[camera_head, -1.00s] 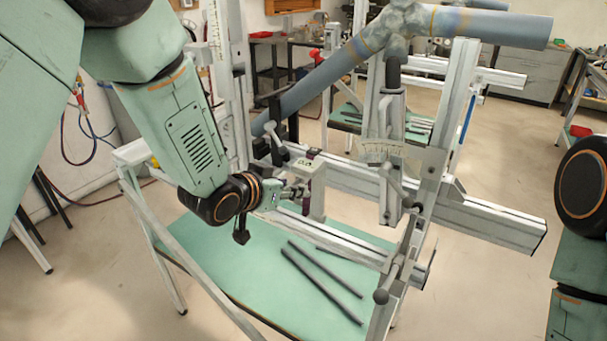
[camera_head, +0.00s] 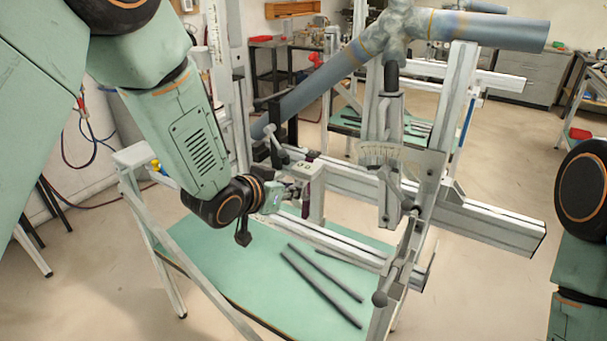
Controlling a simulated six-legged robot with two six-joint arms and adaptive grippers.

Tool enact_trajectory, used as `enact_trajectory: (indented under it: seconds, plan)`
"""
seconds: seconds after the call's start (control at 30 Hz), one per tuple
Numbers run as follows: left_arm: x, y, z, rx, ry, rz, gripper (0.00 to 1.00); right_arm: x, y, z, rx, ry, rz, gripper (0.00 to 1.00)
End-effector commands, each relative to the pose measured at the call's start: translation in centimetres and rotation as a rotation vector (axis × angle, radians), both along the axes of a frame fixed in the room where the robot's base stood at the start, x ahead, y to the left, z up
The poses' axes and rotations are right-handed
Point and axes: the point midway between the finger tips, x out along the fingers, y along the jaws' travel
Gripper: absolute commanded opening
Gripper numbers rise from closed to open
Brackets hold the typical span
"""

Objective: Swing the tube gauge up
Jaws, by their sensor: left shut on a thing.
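My left gripper (camera_head: 294,193) is in the middle of the view, at the jig's near rail. It is shut on a small pale-grey block-shaped part (camera_head: 314,182) with a dark reddish edge, which looks like the tube gauge; its fingertips are small and partly hidden. This part hangs down beside the rail. A blue-grey welded tube (camera_head: 322,84) slopes up from behind the clamps to a joint, where another tube runs right. My right gripper is out of view; only part of my right arm shows at the right edge.
Jig rails (camera_head: 490,226) extend right. Dark rods (camera_head: 325,275) lie on the green tabletop (camera_head: 215,265) below. Upright posts (camera_head: 455,110) crowd the middle.

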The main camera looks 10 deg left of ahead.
Motion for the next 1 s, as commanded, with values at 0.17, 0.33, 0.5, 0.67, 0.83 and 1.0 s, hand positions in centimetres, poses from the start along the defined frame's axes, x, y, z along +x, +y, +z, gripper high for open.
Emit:
enact_trajectory:
  seconds: [0.17, 0.33, 0.5, 0.67, 0.83, 1.0]
  plan:
    - [0.0, 0.0, 0.8, 0.0, 0.002, 0.003, 0.02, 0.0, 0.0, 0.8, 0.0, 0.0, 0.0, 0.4]
    - [0.2, 0.0, 2.0, 0.0, 0.001, 0.003, 0.02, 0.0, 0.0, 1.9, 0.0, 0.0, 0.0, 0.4]
    - [0.3, -0.1, 2.5, -0.001, 0.002, 0.003, 0.02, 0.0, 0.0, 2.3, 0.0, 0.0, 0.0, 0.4]
    - [0.3, 0.0, 2.3, -0.001, 0.002, 0.003, 0.02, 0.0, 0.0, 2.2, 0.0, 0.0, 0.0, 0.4]
    - [0.3, -0.1, 2.4, -0.001, 0.003, 0.003, 0.02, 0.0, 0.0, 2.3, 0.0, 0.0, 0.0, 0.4]
    - [0.6, -0.1, 3.4, 0.0, 0.002, 0.003, 0.02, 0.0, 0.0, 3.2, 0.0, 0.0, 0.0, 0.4]
